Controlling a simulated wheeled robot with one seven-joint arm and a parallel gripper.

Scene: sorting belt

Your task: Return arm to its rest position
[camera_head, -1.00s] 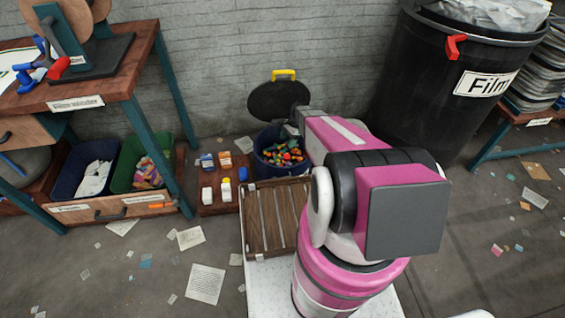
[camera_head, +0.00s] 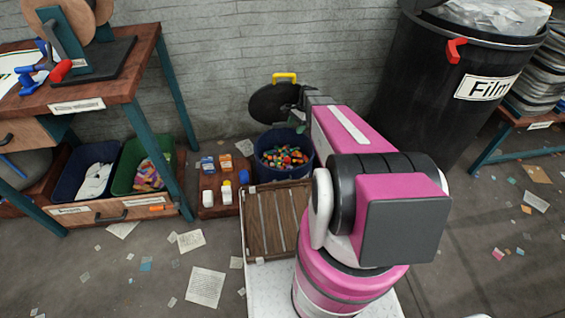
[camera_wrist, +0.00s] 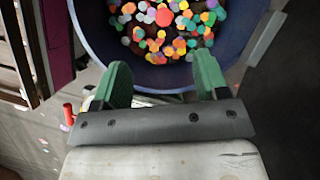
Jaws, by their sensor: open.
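My pink and white arm extends away from me toward the wall, above the wooden slatted tray on my base. My gripper (camera_wrist: 165,82) is open in the wrist view, with its two green fingers apart and nothing between them. It faces the open blue bin (camera_wrist: 95,38) full of colourful pieces (camera_wrist: 165,25). In the head view the gripper end (camera_head: 305,100) is near the black round lid with the yellow handle (camera_head: 285,77), above and beside the blue bin (camera_head: 268,172). The fingers are not clearly seen there.
A slatted wooden tray (camera_head: 252,225) is on my base. Small bottles (camera_head: 226,192) stand on a low board left of the bin. A wooden workbench (camera_head: 130,85) is at left. A large black Film bin (camera_head: 425,100) stands at right. Paper scraps litter the floor.

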